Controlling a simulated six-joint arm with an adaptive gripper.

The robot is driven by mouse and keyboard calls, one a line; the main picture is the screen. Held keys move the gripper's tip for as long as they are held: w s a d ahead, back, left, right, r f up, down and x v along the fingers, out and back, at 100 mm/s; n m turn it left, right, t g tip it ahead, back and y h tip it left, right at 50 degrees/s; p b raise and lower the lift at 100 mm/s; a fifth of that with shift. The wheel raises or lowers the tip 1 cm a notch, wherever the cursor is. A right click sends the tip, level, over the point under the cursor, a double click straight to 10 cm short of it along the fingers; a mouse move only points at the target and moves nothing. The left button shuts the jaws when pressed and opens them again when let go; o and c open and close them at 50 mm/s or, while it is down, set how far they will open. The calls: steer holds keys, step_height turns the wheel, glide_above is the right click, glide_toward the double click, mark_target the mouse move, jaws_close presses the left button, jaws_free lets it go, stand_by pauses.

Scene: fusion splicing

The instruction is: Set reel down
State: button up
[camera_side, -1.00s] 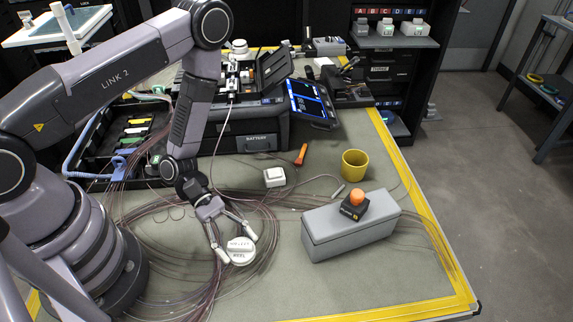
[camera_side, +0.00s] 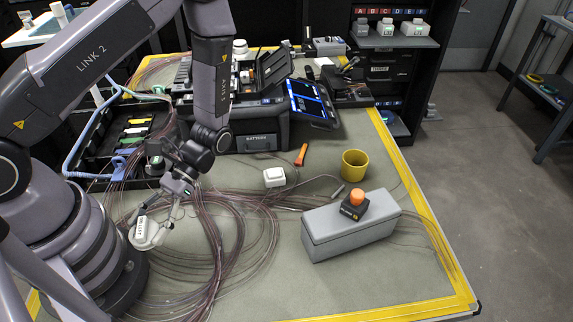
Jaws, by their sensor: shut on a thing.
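The reel (camera_side: 146,233) is a white disc with a dark-lettered label, at the left of the table near my arm's base. My gripper (camera_side: 158,221) is shut on the reel, with its fingers around the disc's sides. The reel looks tilted. I cannot tell whether it touches the mat or hangs just above it. The grey-green table mat (camera_side: 330,285) lies below, and loose dark fibre loops (camera_side: 235,245) spread over it to the right of the reel.
A grey box (camera_side: 350,238) with an orange-topped black device (camera_side: 355,204) stands at the right. A yellow cup (camera_side: 354,164), a small white box (camera_side: 274,177) and an orange tool (camera_side: 301,155) lie behind it. The splicer case (camera_side: 262,140) is at the back. The front right mat is clear.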

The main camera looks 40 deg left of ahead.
steer(key=w+a+f+m+t+y, duration=0.1)
steer(key=w+a+m+t+y, duration=0.15)
steer(key=a+m+y, duration=0.5)
steer(key=m+t+y, duration=0.7)
steer(key=m+t, duration=0.9)
glide_above(220, 195)
step_height(220, 195, down, 2)
steer(key=shift+h, duration=0.35)
step_height(220, 195, down, 8)
steer(key=shift+f, duration=0.25)
steer(key=shift+f, duration=0.15)
steer(key=o, duration=1.1)
steer(key=shift+o, duration=0.2)
